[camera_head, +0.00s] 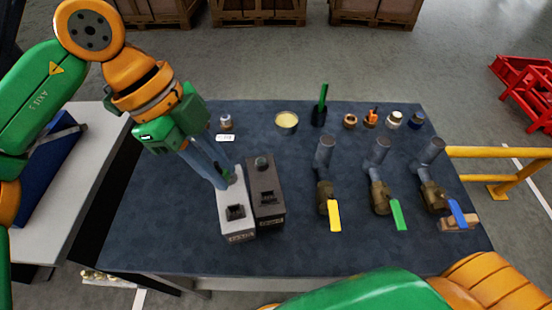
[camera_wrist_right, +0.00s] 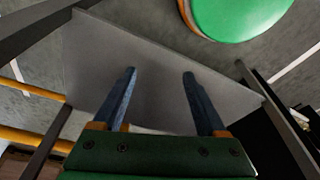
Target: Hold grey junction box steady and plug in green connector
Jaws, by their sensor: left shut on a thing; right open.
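The grey junction box (camera_head: 228,210) lies on the dark table mat, left of a similar dark brown box. My left gripper (camera_head: 223,182) reaches down to its far end.
The dark brown box (camera_head: 267,190) stands close beside the grey one. Three valves with yellow (camera_head: 334,215), green (camera_head: 398,215) and blue handles (camera_head: 457,212) stand to the right. A tin (camera_head: 287,121), a dark cup (camera_head: 319,117) and small fittings line the back. The front mat is clear.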

